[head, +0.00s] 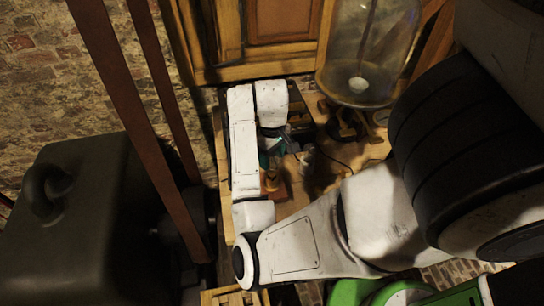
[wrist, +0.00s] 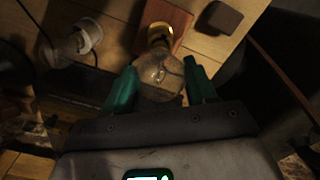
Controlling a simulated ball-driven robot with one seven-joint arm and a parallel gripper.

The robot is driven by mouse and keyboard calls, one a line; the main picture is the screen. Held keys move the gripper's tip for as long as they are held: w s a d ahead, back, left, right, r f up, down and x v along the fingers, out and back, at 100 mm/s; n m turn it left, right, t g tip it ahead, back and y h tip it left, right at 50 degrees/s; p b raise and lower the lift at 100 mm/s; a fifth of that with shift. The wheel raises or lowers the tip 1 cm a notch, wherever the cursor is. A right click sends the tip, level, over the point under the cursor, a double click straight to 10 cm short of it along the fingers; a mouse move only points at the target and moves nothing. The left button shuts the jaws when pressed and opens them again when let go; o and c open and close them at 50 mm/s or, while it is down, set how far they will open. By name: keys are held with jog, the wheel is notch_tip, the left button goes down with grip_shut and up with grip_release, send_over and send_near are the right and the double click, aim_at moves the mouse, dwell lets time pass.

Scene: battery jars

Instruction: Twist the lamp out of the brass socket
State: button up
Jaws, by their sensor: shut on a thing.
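The lamp (wrist: 160,76), a round clear glass bulb, sits between the green fingers of my gripper (wrist: 161,80) in the wrist view. The fingers are shut on the glass from both sides. The brass socket (wrist: 159,35) is at the bulb's neck, on a reddish wooden block (wrist: 176,18). I cannot tell how deep the lamp sits in it. In the head view my gripper (head: 272,152) is over the workbench, largely hidden by my arm. A brass-orange piece (head: 271,181), likely the socket, shows just below it on the block (head: 280,194).
A small glass jar (wrist: 88,36) lies or stands left of the block, with a second glass piece near it. A dark block (wrist: 221,17) is on the right. A large glass jar (head: 366,60) stands at the bench's back right, before a wooden cabinet (head: 285,20).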

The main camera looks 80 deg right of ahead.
jog(key=shift+r, duration=0.1)
dwell(0.3)
jog(key=shift+r, duration=2.45)
